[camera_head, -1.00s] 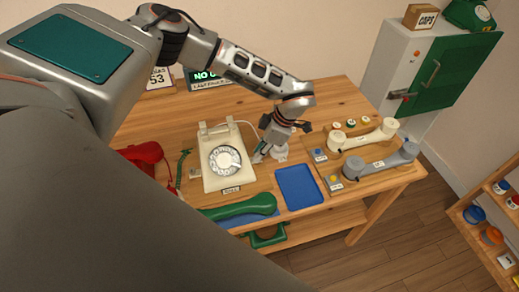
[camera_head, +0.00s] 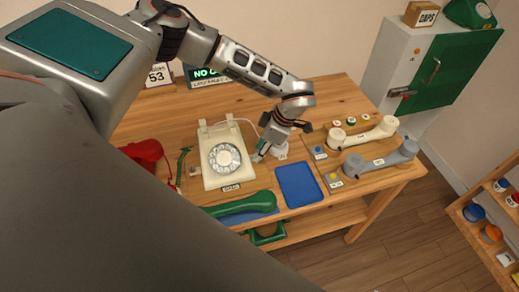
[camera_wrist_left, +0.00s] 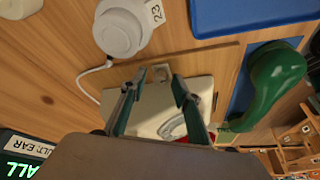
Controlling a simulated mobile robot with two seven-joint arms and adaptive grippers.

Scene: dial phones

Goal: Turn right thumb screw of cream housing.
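The cream housing (camera_head: 229,180) with its round dial (camera_head: 225,158) lies on the wooden table in the head view. A small tan block (camera_head: 194,171) sits at its left side. My left gripper (camera_head: 261,152) points down at the housing's right edge and hides the right thumb screw there. In the left wrist view the two green-grey fingers (camera_wrist_left: 159,88) stand apart, with a small beige block (camera_wrist_left: 160,74), seemingly the right thumb screw, between their tips. I cannot tell whether they touch it. The cream housing (camera_wrist_left: 152,108) shows behind the fingers. My right gripper is out of view.
A round white base (camera_head: 280,151) stands close to the left gripper, with a white cord. A blue tray (camera_head: 299,184), a green handset (camera_head: 243,207) and cream (camera_head: 362,133) and grey (camera_head: 381,161) handsets are nearby. A red phone (camera_head: 143,152) is at left.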

